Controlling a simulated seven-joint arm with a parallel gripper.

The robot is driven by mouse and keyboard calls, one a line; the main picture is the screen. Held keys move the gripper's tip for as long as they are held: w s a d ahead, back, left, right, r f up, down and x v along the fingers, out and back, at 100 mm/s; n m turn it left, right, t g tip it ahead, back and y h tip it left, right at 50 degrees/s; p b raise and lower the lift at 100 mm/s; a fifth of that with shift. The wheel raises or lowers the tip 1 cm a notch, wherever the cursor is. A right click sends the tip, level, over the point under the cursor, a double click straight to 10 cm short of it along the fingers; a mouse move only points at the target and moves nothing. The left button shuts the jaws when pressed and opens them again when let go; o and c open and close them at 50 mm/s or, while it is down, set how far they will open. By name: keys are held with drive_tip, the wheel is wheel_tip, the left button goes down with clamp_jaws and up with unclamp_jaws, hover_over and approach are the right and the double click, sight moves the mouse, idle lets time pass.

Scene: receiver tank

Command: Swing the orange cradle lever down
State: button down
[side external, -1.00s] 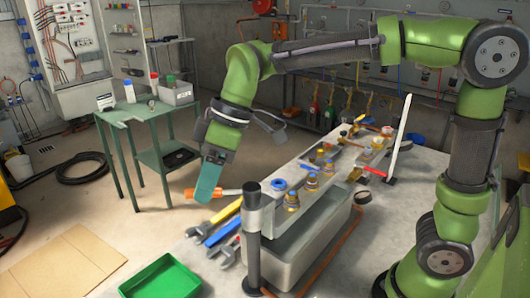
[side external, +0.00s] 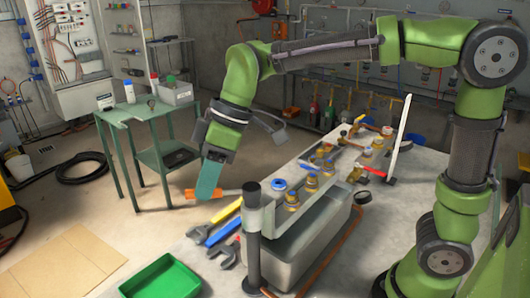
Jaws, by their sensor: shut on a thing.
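The orange cradle lever (side external: 228,193) sticks out to the left from the top of the dark post at the near end of the cradle. It lies about level. My gripper (side external: 208,182) points down with its teal fingers across the lever and is shut on it. The fingers hide the lever's middle; orange shows on both sides. The grey cradle (side external: 268,215) carries several brass valves, one with a blue cap, above the grey tank (side external: 291,268). The tank's open inside shows below the cradle.
Wrenches with blue and yellow handles (side external: 222,230) lie on the bench beside the post. A green tray (side external: 160,278) sits at the front left. A copper pipe (side external: 335,252) runs along the tank's right side. A green side table (side external: 150,110) stands behind.

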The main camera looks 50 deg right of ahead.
drive_tip(key=shift+s+a+r+n+g+h, duration=0.1)
drive_tip(key=shift+s+n+g+h, duration=0.4)
drive_tip(key=shift+s+n+g, duration=1.7)
drive_tip(key=shift+s+a+f+n+t+h, duration=0.15)
drive_tip(key=shift+s+n+h, duration=0.7)
drive_tip(key=shift+n, duration=2.9)
drive_tip(key=shift+s+r+n+g+h, duration=0.15)
drive_tip(key=shift+s+n+g, duration=0.9)
drive_tip(key=shift+s+n, duration=1.45)
drive_tip(key=shift+w+n, duration=0.4)
drive_tip(key=shift+n, duration=0.15)
drive_tip(key=c, duration=1.1)
unclamp_jaws()
drive_tip(key=shift+o, duration=0.2)
drive_tip(key=v, duration=1.2)
